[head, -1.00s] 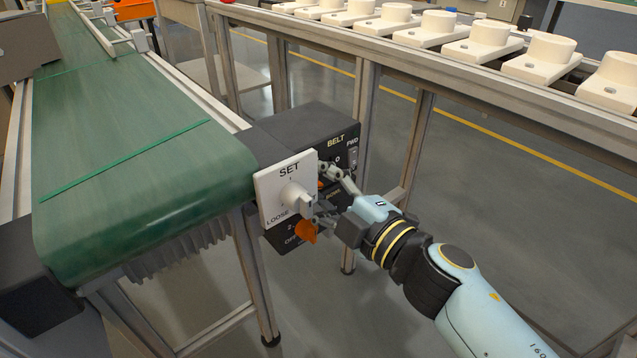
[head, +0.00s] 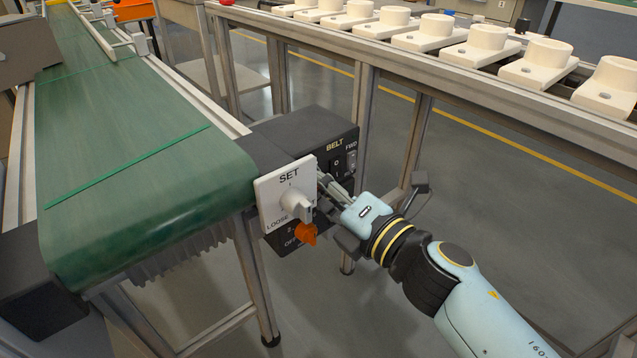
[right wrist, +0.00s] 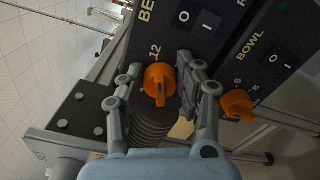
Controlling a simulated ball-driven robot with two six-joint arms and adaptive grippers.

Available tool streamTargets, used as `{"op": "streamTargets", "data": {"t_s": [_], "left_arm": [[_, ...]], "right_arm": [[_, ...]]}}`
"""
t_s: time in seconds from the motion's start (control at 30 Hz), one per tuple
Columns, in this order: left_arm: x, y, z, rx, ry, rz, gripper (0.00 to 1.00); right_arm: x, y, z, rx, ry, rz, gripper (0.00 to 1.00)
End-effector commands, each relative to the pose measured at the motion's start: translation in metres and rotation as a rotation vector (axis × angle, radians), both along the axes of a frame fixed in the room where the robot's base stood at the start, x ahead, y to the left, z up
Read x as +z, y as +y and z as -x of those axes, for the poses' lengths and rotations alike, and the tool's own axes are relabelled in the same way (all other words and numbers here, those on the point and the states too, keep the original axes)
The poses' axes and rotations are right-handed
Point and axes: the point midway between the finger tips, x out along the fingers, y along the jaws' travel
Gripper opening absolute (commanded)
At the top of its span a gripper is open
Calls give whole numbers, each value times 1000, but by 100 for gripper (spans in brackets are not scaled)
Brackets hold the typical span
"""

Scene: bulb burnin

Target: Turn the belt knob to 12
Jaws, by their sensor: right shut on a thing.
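The belt knob (right wrist: 160,84) is orange and sits on the dark control box in the right wrist view, just below the printed 12. Its raised grip runs roughly up and down in that picture; which end is the pointer I cannot tell. My right gripper (right wrist: 162,76) has one finger on each side of the belt knob and is shut on it. In the head view my right gripper (head: 326,186) reaches in behind the white SET plate, and the belt knob is hidden there. The box (head: 318,134) carries the word BELT. My left gripper is not in view.
A second orange knob (right wrist: 237,103), under BOWL, is close to the right finger. The white SET plate (head: 287,192) with its white knob (head: 296,205) stands beside my gripper. The green conveyor (head: 135,165) is at left. A rail of cream parts (head: 529,64) runs behind.

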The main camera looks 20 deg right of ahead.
Motion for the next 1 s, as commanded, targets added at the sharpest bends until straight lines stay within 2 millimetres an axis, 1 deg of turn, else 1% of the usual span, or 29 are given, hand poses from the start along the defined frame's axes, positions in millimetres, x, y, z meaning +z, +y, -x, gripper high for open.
{"op": "streamTargets", "data": {"t_s": [0.3,0.83,0.87,0.9,1.0], "left_arm": [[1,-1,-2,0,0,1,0],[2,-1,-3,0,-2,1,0],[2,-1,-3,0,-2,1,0],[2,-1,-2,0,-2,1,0],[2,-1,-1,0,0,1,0]], "right_arm": [[0,1,1,0,-36,105,3],[0,1,1,1,-41,123,3],[0,1,1,1,-41,123,39],[0,1,1,1,-41,123,44],[0,1,1,0,-42,123,55]]}}
